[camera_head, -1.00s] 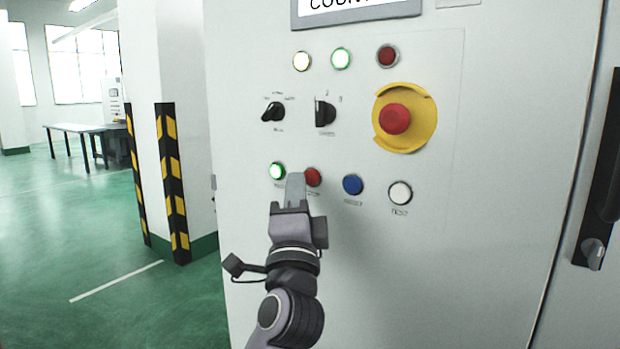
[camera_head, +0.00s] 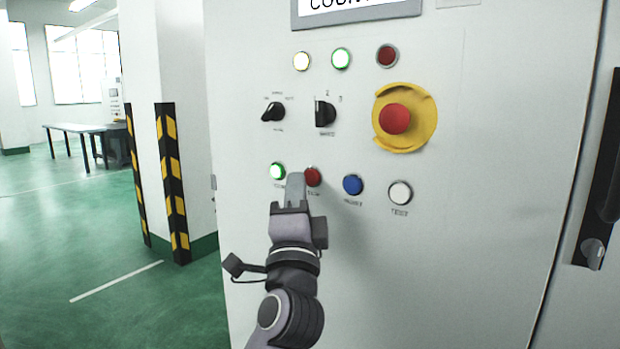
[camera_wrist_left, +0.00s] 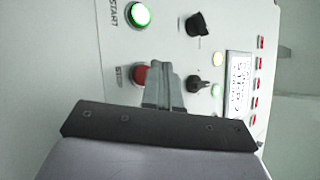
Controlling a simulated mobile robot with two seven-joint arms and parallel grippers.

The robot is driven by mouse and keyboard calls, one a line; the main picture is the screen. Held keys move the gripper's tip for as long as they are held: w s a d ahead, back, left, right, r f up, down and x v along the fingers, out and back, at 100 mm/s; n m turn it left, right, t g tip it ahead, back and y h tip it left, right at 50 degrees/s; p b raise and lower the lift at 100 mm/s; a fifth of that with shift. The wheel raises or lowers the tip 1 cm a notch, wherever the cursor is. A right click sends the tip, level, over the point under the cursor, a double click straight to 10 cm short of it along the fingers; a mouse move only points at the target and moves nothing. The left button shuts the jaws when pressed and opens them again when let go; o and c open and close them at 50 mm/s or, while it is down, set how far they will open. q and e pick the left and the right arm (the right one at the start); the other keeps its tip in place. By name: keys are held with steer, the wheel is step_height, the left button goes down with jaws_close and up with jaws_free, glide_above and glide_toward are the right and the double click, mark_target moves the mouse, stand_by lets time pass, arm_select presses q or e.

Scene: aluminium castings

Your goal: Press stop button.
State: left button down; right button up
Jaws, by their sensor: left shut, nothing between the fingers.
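The red stop button (camera_head: 313,177) is in the lower row of the grey control panel (camera_head: 480,250), between the lit green start button (camera_head: 278,171) and a blue button (camera_head: 352,184). My left gripper (camera_head: 295,178) is shut and empty. Its fingertips overlap the left edge of the red button in the head view. In the left wrist view the red button (camera_wrist_left: 140,75) shows beside the shut fingers (camera_wrist_left: 163,85), partly covered by them. I cannot tell whether the fingertips touch it. The green start button (camera_wrist_left: 141,15) glows there too. My right gripper is not in view.
A large red emergency knob (camera_head: 395,119) on a yellow disc (camera_head: 425,137) sits above right. Two black selector switches (camera_head: 273,112) (camera_head: 324,113) and a white button (camera_head: 400,193) are nearby. A striped pillar (camera_head: 178,190) stands at left on open green floor.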

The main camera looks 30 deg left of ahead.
arm_select(q)
steer(key=shift+w, duration=0.2)
steer(key=shift+w, duration=0.25)
steer(key=shift+w+b, duration=0.3)
steer(key=shift+w, duration=0.15)
stand_by(0.7)
stand_by(0.3)
steer(key=shift+s, duration=0.85)
steer(key=s+p, duration=0.1)
steer(key=s, duration=0.4)
steer(key=shift+a+p, duration=0.2)
steer(key=shift+p, duration=0.15)
stand_by(0.4)
